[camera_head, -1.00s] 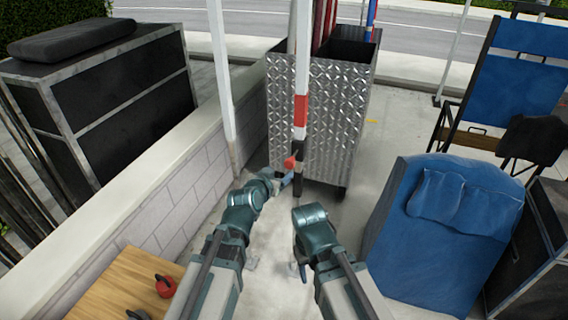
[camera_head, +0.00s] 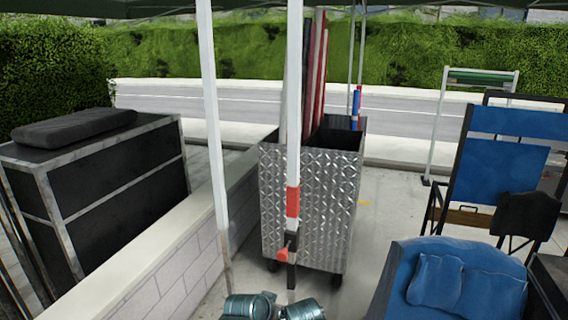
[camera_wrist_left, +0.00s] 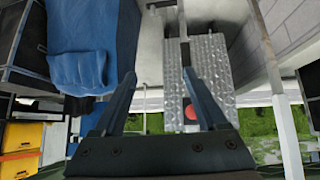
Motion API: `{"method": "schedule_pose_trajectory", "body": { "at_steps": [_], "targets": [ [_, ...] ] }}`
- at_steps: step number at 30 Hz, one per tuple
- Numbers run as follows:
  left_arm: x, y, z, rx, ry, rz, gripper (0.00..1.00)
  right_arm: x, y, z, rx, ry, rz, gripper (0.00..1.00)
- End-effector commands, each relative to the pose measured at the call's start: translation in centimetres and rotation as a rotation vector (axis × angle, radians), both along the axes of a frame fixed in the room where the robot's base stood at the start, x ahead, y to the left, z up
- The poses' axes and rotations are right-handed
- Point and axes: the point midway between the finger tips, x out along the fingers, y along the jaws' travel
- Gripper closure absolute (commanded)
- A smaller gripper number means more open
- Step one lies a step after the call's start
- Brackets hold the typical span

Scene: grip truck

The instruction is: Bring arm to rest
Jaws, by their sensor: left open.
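My left gripper (camera_wrist_left: 157,82) is open and empty in the left wrist view, with its two fingers wide apart. In the head view, only the teal upper joints of my two arms show at the bottom edge, and neither gripper can be seen there. A white pole (camera_head: 294,120) with a red band and a black lower part stands in front of a metal cart (camera_head: 312,205). A small red clamp-like piece (camera_head: 281,254) sits on the pole's black part. A round red thing (camera_wrist_left: 191,112) shows beyond the right finger in the wrist view.
A low block wall (camera_head: 180,262) runs along the left, with a black case (camera_head: 105,180) behind it. A blue cushioned chair (camera_head: 440,265) and a blue folding chair (camera_head: 515,140) stand at the right. Bare pavement lies between the cart and the chairs.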

Motion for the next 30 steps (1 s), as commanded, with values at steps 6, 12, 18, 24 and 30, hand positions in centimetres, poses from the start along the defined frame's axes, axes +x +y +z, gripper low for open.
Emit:
{"method": "schedule_pose_trajectory", "body": {
  "at_steps": [6,12,18,24,30],
  "targets": [
    [-8.7,1.0,-5.1,0.210,0.418,0.005,0.25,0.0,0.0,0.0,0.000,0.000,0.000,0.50],
    [-14.0,3.1,-6.0,0.364,0.644,0.072,0.25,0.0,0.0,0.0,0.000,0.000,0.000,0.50],
    [-15.6,4.0,-5.9,0.417,0.714,0.106,0.25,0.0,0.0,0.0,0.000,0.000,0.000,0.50],
    [-15.7,4.0,-5.9,0.417,0.715,0.106,0.25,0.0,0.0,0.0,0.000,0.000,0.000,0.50],
    [-15.7,4.0,-5.9,0.416,0.714,0.105,0.25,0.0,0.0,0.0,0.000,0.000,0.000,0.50]
  ]
}}
